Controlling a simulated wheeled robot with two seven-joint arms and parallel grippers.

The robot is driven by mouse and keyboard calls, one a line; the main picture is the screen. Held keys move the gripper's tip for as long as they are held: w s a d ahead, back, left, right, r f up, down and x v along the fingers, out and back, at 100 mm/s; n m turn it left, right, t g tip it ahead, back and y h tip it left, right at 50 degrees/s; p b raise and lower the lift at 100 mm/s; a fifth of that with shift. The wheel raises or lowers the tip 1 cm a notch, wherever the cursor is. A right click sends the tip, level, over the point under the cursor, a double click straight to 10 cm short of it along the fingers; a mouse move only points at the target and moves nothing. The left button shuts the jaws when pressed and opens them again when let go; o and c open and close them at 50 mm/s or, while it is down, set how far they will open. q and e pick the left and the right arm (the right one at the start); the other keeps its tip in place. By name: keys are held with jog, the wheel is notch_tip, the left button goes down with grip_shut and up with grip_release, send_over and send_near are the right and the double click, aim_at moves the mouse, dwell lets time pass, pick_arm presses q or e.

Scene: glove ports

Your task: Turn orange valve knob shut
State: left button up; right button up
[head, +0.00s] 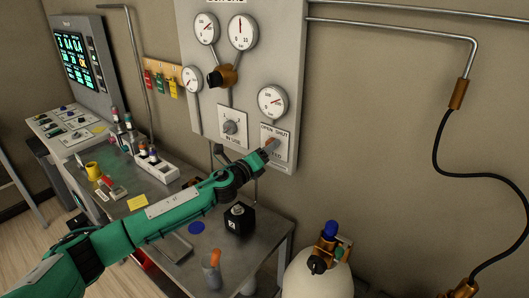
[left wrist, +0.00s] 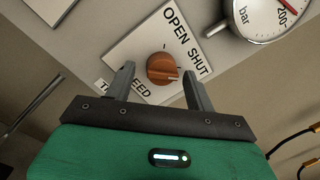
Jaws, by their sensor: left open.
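The orange valve knob (left wrist: 163,68) sits on a white label plate (left wrist: 135,50) marked OPEN and SHUT, and its pale pointer line points toward the right in the left wrist view, on the SHUT side. In the head view the plate (head: 284,140) is at the lower right of the grey panel, and the knob is partly hidden by my gripper. My left gripper (left wrist: 160,88) is open, with one finger on each side of the knob; I cannot tell whether they touch it. In the head view the left gripper (head: 266,154) reaches to the plate. My right gripper is not in view.
Gauges (head: 271,100) and a black-and-brass regulator (head: 221,76) are on the panel near my arm. Below it, a bench (head: 258,258) holds a black block (head: 239,219) and several small items. A pale cylinder (head: 318,277) with brass fittings stands at the front right.

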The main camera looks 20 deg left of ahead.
pick_arm(q)
jog(key=b+v, duration=0.5)
jog(key=v, duration=0.9)
